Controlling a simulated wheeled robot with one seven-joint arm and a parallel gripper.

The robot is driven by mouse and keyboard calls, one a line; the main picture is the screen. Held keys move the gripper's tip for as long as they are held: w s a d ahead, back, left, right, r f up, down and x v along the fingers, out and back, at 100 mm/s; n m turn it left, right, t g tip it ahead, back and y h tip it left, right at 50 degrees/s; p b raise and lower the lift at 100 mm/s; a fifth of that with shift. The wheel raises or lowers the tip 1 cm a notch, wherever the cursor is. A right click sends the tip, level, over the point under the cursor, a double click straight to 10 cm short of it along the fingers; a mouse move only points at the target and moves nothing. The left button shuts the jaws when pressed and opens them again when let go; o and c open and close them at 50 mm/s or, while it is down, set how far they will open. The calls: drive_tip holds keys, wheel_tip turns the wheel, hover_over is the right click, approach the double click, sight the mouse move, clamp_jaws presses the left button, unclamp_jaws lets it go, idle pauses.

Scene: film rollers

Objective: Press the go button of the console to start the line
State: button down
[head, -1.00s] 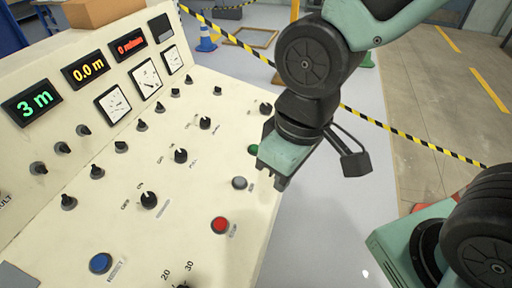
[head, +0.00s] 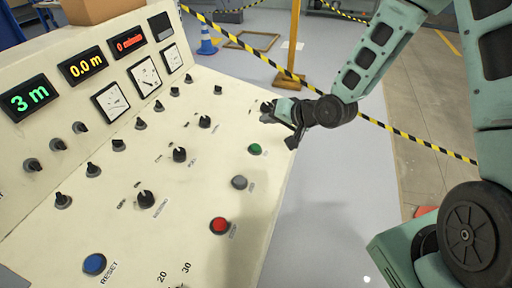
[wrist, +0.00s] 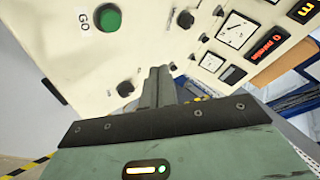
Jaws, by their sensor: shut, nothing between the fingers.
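The console (head: 120,225) has a sloping cream panel. Its green go button (head: 255,149) is near the right edge, beyond a grey button (head: 239,182) and a red button (head: 219,225). In the wrist view the green button (wrist: 108,18) carries a GO label (wrist: 84,22). My gripper (head: 272,110) is at the panel's far right corner, beyond the green button and apart from it. In the wrist view my fingers (wrist: 158,76) are together and empty, with the green button up and left of their tips. A black knob at that corner is partly hidden by my gripper.
Several black knobs (head: 146,199) and a blue reset button (head: 94,264) are on the panel. Lit displays (head: 30,98) and gauges stand at its back. A yellow-black barrier tape (head: 400,132) and a yellow post (head: 293,45) are behind my arm.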

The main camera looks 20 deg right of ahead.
drive_tip(key=b, duration=0.8)
approach(252, 144)
drive_tip(key=x, duration=0.3)
drive_tip(key=r+x, duration=0.1)
drive_tip(key=x, duration=0.1)
drive_tip(key=shift+w+f, duration=0.1)
drive_tip(key=shift+w, duration=0.2)
drive_tip(key=shift+f, duration=0.15)
idle(1.1)
drive_tip(key=shift+w+a+f, duration=0.1)
drive_tip(key=shift+f, duration=0.15)
drive_tip(key=shift+a+f+b, duration=0.1)
drive_tip(key=shift+f+b, duration=0.3)
drive_tip(key=shift+f, duration=0.05)
idle(0.7)
drive_tip(key=shift+r, duration=0.1)
drive_tip(key=shift+r+p, duration=0.75)
drive_tip(key=shift+r, duration=0.15)
